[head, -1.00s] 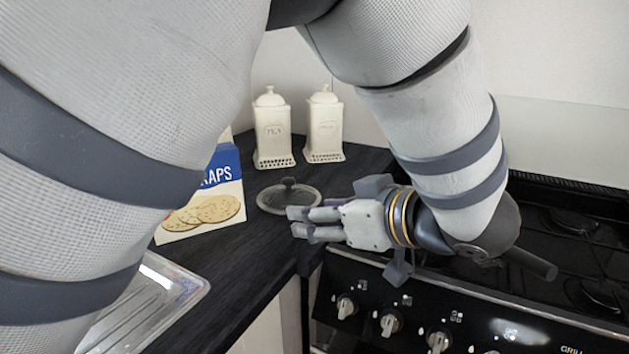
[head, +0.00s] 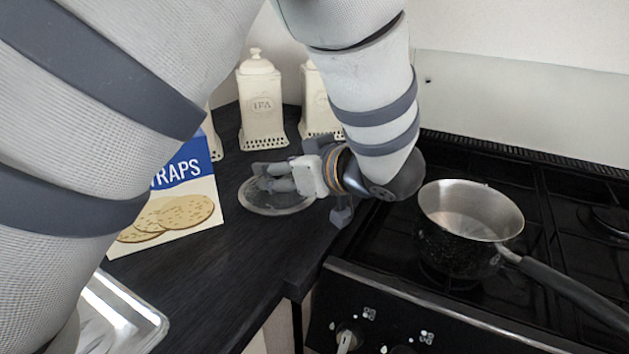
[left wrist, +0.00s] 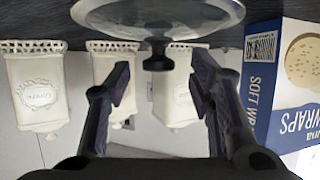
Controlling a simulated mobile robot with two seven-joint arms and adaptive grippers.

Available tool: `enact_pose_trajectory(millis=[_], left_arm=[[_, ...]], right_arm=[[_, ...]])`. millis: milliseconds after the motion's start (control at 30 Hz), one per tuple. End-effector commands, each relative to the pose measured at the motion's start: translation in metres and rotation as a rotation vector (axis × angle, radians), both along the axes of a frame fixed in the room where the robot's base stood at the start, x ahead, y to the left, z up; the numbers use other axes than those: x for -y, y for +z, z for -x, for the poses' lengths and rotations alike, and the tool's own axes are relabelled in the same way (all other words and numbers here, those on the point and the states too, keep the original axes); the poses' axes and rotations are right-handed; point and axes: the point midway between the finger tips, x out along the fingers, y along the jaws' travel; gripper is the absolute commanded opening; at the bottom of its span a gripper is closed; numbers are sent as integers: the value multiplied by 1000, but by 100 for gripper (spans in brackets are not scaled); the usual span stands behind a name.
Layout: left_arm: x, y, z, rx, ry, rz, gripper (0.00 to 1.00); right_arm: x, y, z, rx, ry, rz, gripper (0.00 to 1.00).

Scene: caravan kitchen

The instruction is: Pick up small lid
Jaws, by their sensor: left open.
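In the left wrist view, which is upside down, the lid (left wrist: 190,15) is at the top. Its knob (left wrist: 158,60) sits between the tips of the open left gripper (left wrist: 160,82), with gaps at both sides. My right gripper is not in view.
A wraps box (head: 190,205) stands left of the lid. Several cream canisters (head: 262,105) stand behind it. A steel saucepan (head: 470,212) sits on the black stove (head: 560,255) at the right. A metal sink edge (head: 130,310) is at the front left.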

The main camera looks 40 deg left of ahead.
Motion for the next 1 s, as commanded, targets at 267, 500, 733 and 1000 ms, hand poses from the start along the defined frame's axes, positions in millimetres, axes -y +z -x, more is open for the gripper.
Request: enact_pose_trajectory(millis=[267,500,733,1000], left_arm=[[-20,-10,-4,0,0,1,49],[-20,-9,-4,0,0,1,17],[-19,-9,-4,0,0,1,0],[-19,0,-5,4,1,2,0]], right_arm=[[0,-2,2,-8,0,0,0],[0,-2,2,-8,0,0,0],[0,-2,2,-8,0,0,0],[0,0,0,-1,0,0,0]])
